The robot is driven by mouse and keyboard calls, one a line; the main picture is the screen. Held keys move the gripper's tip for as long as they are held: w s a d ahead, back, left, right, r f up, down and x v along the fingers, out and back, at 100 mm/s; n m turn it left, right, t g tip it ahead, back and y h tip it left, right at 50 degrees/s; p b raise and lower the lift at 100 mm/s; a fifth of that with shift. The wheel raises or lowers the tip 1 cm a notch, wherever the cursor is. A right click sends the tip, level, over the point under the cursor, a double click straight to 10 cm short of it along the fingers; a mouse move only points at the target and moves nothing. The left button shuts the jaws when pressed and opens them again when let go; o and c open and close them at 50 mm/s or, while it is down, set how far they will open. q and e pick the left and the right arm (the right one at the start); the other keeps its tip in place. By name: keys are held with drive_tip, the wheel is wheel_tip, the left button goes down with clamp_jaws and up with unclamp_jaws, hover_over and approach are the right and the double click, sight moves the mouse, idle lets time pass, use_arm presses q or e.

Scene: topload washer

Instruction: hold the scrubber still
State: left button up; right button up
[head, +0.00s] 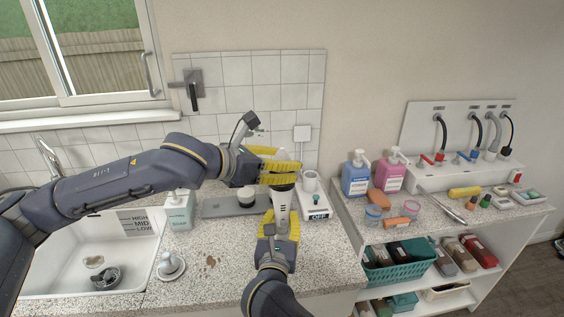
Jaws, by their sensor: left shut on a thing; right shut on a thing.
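The scrubber (282,205), a slim upright tool with a pale grey body and a dark band near its top, stands above the counter's front right part. My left gripper (281,169) comes in from the left, with its yellow fingers shut around the upper end; a pale tip shows above them. My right gripper (281,222) comes up from below, with its yellow fingers on either side of the grey body, shut on it. The fingers hide parts of the scrubber.
A white sink (75,262) lies left, with a soap bottle (180,210) beside it. A white device (317,205) marked OFF stands close right of the scrubber. Blue (356,178) and pink (391,174) bottles stand farther right. The front counter has free room.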

use_arm(q)
drive_tip(key=shift+f, duration=0.1)
drive_tip(key=o, duration=1.3)
drive_tip(key=shift+o, duration=0.2)
drive_tip(key=shift+a, duration=0.1)
drive_tip(key=v, duration=1.2)
